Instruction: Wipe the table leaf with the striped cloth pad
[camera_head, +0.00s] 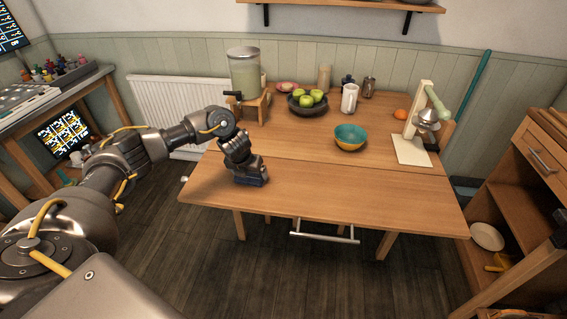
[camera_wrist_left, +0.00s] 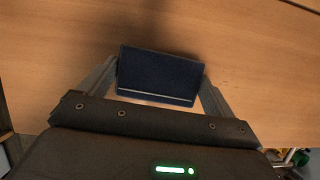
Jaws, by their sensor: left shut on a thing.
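The wooden table's front leaf (camera_head: 340,191) is a bare, flat board nearest me. The cloth pad (camera_head: 250,182) is dark blue and sits at the left part of the leaf, under my left gripper (camera_head: 247,174). In the left wrist view the pad (camera_wrist_left: 160,76) shows a thin light stripe along its near edge. My left gripper (camera_wrist_left: 160,82) is shut on it, one finger at each side. The pad is at or very near the wood; I cannot tell if it touches. Its underside is hidden. My right gripper is not in view.
On the back part stand a drink dispenser (camera_head: 244,72), a bowl of green apples (camera_head: 308,101), a white jug (camera_head: 349,99), a teal bowl (camera_head: 349,137), an orange (camera_head: 400,113) and a juice press (camera_head: 427,118). The leaf's middle and right are clear.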

